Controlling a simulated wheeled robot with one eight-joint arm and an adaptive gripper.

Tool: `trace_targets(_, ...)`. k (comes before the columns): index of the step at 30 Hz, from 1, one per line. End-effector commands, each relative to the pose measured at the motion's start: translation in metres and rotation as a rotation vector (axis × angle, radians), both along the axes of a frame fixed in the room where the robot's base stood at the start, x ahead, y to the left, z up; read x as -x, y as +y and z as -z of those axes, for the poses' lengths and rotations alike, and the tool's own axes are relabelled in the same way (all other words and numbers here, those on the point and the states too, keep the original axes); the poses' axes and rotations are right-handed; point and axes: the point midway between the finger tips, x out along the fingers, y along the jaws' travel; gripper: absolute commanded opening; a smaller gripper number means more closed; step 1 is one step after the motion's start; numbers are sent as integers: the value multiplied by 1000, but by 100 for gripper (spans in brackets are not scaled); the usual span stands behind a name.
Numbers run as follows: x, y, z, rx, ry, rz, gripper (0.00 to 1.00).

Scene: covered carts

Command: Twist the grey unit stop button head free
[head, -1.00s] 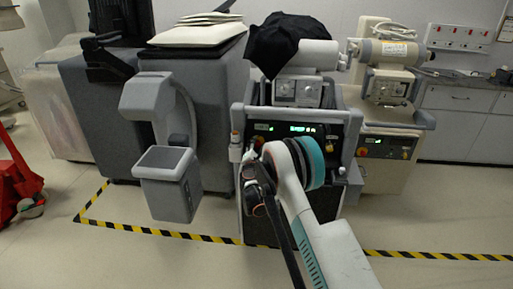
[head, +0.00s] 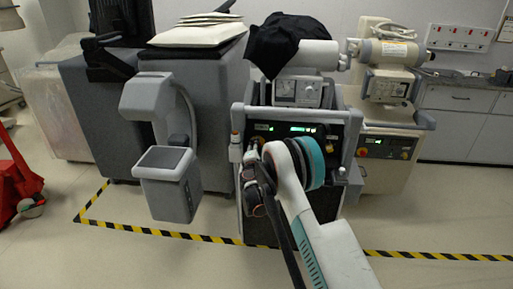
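The grey unit (head: 333,118) stands in the middle of the head view, with a dark front panel and lit green displays. I cannot make out its stop button head; my arm covers much of the panel's lower middle. My arm reaches up from the bottom right to the front of this unit. The dark end of the arm with my gripper (head: 250,160) is close to the left part of the panel, partly behind my own links. Its fingers are too small and hidden to tell whether they are open, shut or touching anything.
A beige unit (head: 392,120) with a red button and green display stands close on the right. A grey column with a box-like holder (head: 168,190) stands left. A black cloth (head: 275,42) lies over the grey unit's top. Striped floor tape (head: 170,235) runs in front; floor before it is clear.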

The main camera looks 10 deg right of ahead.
Motion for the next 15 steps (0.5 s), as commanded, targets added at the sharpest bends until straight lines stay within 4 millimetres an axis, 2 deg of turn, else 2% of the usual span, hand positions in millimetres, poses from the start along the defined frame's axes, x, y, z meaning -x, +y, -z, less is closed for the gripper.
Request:
trace_targets(6,0,0,0,-113,-37,1,8)
trace_targets(15,0,-1,0,-182,-59,1,8)
